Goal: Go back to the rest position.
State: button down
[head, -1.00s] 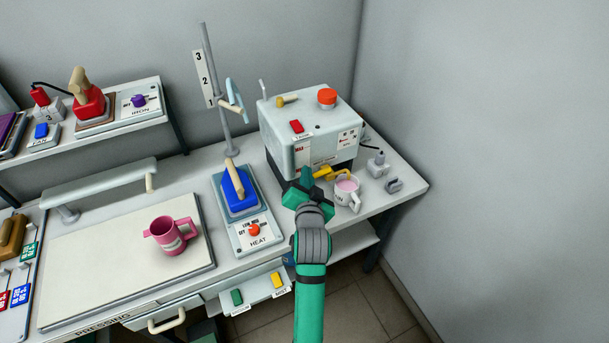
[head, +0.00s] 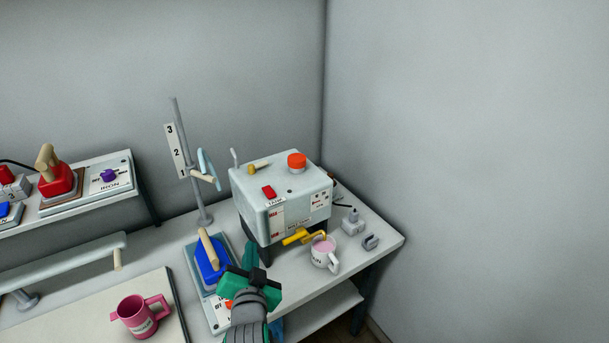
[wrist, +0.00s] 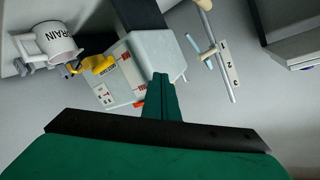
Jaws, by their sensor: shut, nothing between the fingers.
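My green gripper (head: 249,256) is in the lower middle of the head view, in front of the grey machine and beside the blue-based heat unit. In the wrist view its fingers (wrist: 163,82) are together with nothing between them. It appears apart from the machine and the white mug, though the head view does not show the exact gap.
A grey machine (head: 282,200) with a yellow spout (head: 297,237) stands on the table. A white mug (head: 322,252) of pink liquid sits by the spout. The blue heat unit (head: 208,262), a post (head: 187,150) and a pink mug (head: 138,314) are left. A wall is right.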

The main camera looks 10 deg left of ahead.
jog(key=s+d+f+n+h, duration=0.1)
jog(key=s+d+f+h, duration=0.1)
jog(key=s+d+f, duration=1.3)
jog(key=s+d+n+h, duration=0.1)
jog(key=s+d, duration=0.3)
jog(key=s, duration=0.7)
jog(key=s+d+n+h, duration=0.1)
jog(key=s+d, duration=0.3)
jog(key=s, duration=0.6)
jog(key=shift+s+f+t+h, duration=0.35)
jog(key=shift+s+t+h, duration=0.05)
jog(key=shift+h, duration=0.3)
jog(key=shift+d, duration=0.1)
